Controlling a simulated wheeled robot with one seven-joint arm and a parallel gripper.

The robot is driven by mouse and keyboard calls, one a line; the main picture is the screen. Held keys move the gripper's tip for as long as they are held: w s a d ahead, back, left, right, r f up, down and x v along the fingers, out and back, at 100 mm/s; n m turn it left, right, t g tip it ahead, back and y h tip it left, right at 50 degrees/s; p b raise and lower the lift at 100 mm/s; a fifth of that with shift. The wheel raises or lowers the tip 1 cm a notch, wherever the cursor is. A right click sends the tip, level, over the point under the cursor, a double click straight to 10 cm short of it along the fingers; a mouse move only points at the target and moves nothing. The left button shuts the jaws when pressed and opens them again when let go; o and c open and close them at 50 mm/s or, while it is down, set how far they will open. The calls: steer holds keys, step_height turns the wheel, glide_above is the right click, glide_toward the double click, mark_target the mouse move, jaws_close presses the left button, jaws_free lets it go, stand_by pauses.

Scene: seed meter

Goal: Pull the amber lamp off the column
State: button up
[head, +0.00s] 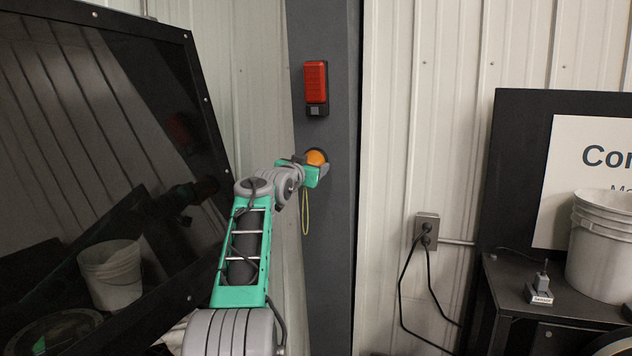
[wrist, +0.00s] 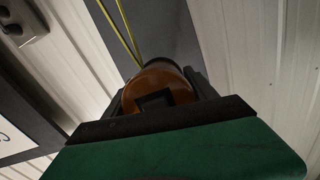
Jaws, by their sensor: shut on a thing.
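The amber lamp (head: 316,157) is a round orange dome at the dark grey column (head: 338,235), below a red box. In the wrist view the amber lamp (wrist: 155,82) sits between the two dark fingers, with a dark base behind it against the column (wrist: 165,32). My gripper (head: 318,165) is shut on the lamp from the front. It also fills the lower part of the wrist view (wrist: 160,98). Whether the lamp's base touches the column is hard to tell. A thin yellow cord (head: 305,210) hangs below the gripper.
A red box (head: 316,82) is fixed on the column above the lamp. A large dark glossy panel (head: 100,150) stands close on the left. An outlet (head: 427,230) with black cables is on the right wall. White buckets (head: 603,245) stand on a dark bench at right.

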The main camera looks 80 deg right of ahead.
steer(key=a+r+b, duration=0.1)
steer(key=a+b, duration=0.2)
steer(key=a, duration=0.3)
steer(key=w+a+r+b, duration=0.1)
steer(key=a+r+b, duration=0.1)
steer(key=a, duration=0.5)
steer(key=shift+a+r+b, duration=0.15)
steer(key=shift+r+b, duration=0.15)
steer(key=shift+b, duration=0.3)
